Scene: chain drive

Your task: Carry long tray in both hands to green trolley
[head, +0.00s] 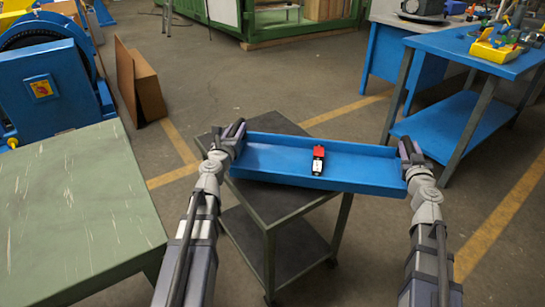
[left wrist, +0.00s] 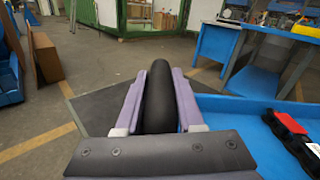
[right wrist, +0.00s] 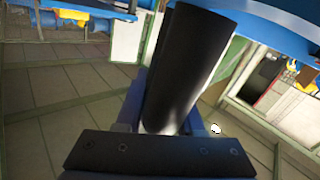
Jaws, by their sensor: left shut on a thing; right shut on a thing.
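The long blue tray (head: 270,162) lies level across the middle of the head view; its blue edge also shows in the left wrist view (left wrist: 225,105). My left gripper (head: 236,134) is shut on the black handle (left wrist: 160,98) at its left end. My right gripper (head: 409,150) is shut on the black handle (right wrist: 187,70) at its right end. A two-shelf trolley (head: 262,205) with a dark top and grey-green frame is below the tray's left part. The tray's right part extends beyond it. I cannot tell whether they touch.
A small red, black and white part (head: 318,160) sits in the tray. A scratched green table (head: 75,210) is at left, beside a blue machine (head: 50,85). A blue bench (head: 440,125) stands at right. Open floor (head: 260,85) lies behind the trolley.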

